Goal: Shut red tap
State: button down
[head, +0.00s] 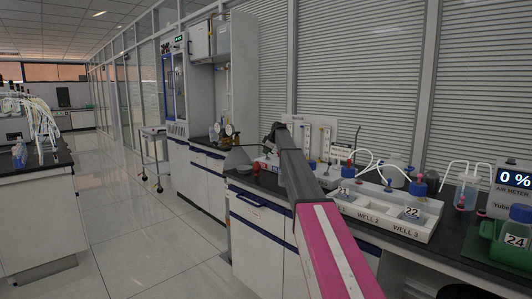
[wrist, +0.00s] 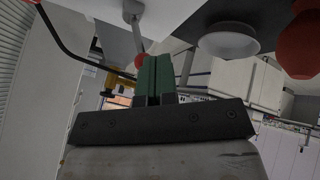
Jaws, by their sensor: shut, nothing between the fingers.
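My gripper (wrist: 155,75) is shut and empty, its two green fingers together in the wrist view. A small red rounded part (wrist: 140,61) on a grey stem shows just beyond the fingertips. A larger red rounded part (wrist: 301,42) is close to the camera at the right edge. I cannot tell which of these is the red tap, or whether the fingers touch the small one. In the head view my arm reaches over the right bench, and its dark end hides what is behind it.
A white rack (head: 415,231) with numbered bottles stands on the bench (head: 230,177), right of my arm. An air meter (head: 509,190) and a green holder (head: 511,251) are farther right. The floor (head: 150,225) at left is clear.

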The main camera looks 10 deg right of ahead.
jog(key=shift+w+d+r, duration=0.15)
jog(key=shift+d, duration=0.05)
jog(key=shift+w+d+r+m+g+y, duration=0.3)
jog(key=shift+w+d+m+g+y, duration=0.25)
jog(key=shift+y, duration=0.25)
jog(key=shift+w+d+r, duration=0.1)
jog(key=shift+w+d, duration=0.25)
jog(key=shift+d, duration=0.2)
jog(key=shift+w+d+r, duration=0.1)
jog(key=shift+w+d, duration=0.25)
jog(key=shift+d, duration=0.2)
jog(key=shift+s, duration=0.1)
jog(key=shift+r, duration=0.15)
jog(key=shift+r, duration=0.65)
jog(key=shift+s, duration=0.1)
